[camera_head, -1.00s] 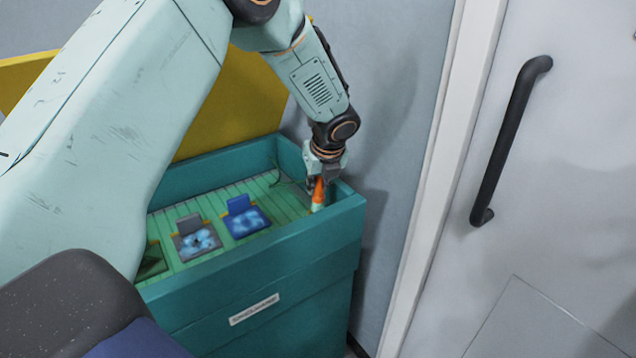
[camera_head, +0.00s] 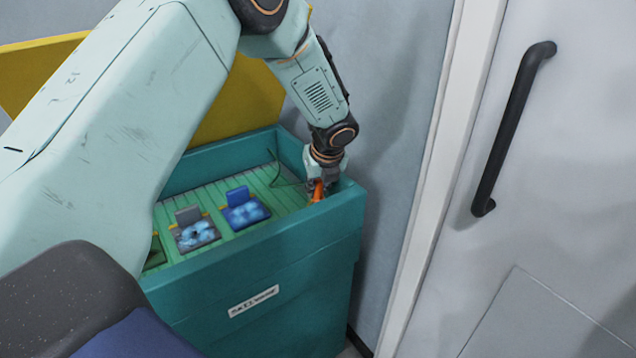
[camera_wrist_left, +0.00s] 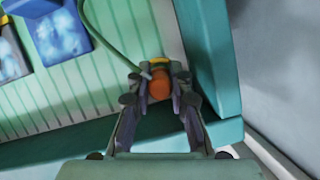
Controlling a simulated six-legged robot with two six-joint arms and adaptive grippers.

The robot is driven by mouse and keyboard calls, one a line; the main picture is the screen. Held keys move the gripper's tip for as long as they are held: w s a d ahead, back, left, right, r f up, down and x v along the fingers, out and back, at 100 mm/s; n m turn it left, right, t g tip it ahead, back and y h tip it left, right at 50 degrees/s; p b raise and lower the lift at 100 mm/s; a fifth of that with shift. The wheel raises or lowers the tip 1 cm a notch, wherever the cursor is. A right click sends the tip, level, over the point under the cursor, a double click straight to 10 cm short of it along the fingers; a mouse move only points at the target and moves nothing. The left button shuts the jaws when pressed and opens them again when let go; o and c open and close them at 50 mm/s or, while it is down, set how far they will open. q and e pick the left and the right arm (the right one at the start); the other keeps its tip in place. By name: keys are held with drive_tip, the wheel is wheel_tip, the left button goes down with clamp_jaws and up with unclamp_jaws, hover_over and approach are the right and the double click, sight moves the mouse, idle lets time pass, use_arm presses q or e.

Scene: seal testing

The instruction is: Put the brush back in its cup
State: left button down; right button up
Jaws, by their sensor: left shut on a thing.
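My left gripper (camera_head: 318,188) points down into the front right corner of the teal box, shut on the orange brush (camera_head: 317,193). In the left wrist view the brush (camera_wrist_left: 159,84) shows end-on as an orange round handle between the fingers of my left gripper (camera_wrist_left: 160,80). A small yellow part (camera_wrist_left: 159,62) shows just beyond the handle. I cannot make out the cup; the gripper and the box wall hide the lower end of the brush. My right gripper is not in view.
The teal box (camera_head: 265,275) has raised walls close around the gripper and an open yellow lid (camera_head: 245,100) behind. A blue pad (camera_head: 243,210) and a grey pad (camera_head: 195,233) lie on its slatted green floor. A thin green cable curves beside the gripper. A door with a black handle (camera_head: 510,130) stands right.

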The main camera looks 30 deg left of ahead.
use_arm(q)
drive_tip(key=shift+f, duration=0.35)
drive_tip(key=shift+f, duration=0.6)
idle(0.6)
drive_tip(key=c, duration=1.1)
unclamp_jaws()
drive_tip(key=shift+c, duration=0.2)
wheel_tip(320, 180, up, 10)
drive_tip(key=p, duration=1)
drive_tip(key=shift+f, duration=0.15)
drive_tip(key=shift+f, duration=0.1)
